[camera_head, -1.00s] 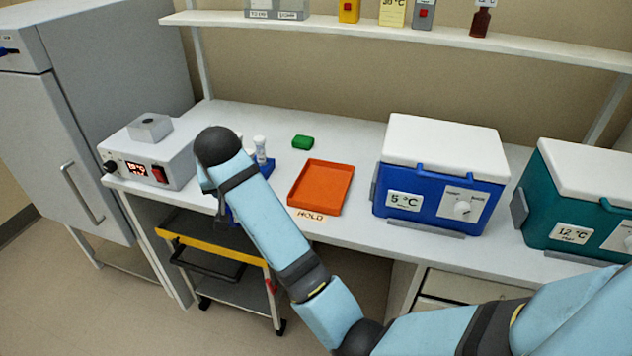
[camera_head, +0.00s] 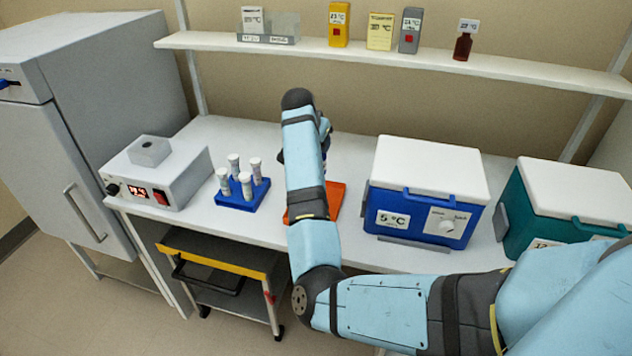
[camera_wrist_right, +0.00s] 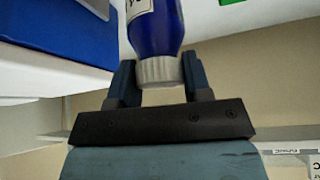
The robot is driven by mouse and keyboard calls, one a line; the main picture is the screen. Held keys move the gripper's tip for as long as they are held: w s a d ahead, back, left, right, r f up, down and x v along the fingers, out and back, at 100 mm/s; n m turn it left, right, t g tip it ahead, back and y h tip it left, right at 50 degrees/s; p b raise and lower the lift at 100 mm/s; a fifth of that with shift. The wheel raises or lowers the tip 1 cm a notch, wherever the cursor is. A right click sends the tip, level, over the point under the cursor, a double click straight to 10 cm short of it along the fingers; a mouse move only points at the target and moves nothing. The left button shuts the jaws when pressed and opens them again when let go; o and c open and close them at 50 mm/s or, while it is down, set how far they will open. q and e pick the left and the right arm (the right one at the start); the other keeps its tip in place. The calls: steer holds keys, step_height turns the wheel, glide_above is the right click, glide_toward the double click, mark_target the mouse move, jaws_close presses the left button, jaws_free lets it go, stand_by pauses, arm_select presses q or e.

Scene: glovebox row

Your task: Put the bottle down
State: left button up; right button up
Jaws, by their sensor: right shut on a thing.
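In the right wrist view my right gripper (camera_wrist_right: 158,78) is shut on a dark blue bottle (camera_wrist_right: 157,28), its fingers on either side of the white ribbed cap. Part of a white label shows on the bottle, and its lower end is cut off by the picture edge. In the head view my right arm covers nearly all of the gripper and the bottle, above the bench behind the orange tray (camera_head: 335,197). I cannot tell there whether the bottle touches the bench. My left gripper is not in view.
A blue rack (camera_head: 240,197) of white-capped tubes stands left of the tray, beside a grey heater box (camera_head: 170,180). A blue cooler (camera_head: 410,205) and a teal cooler (camera_head: 540,215) stand to the right. A shelf (camera_head: 400,58) with boxes and a brown bottle (camera_head: 463,47) runs above.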

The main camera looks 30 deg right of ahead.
step_height(320, 180, down, 8)
steer(key=shift+r+p, duration=0.2)
steer(key=shift+p, duration=0.2)
step_height(320, 180, down, 5)
steer(key=shift+f, duration=0.1)
steer(key=shift+f, duration=0.1)
steer(key=o, duration=1.3)
steer(key=shift+c, duration=0.2)
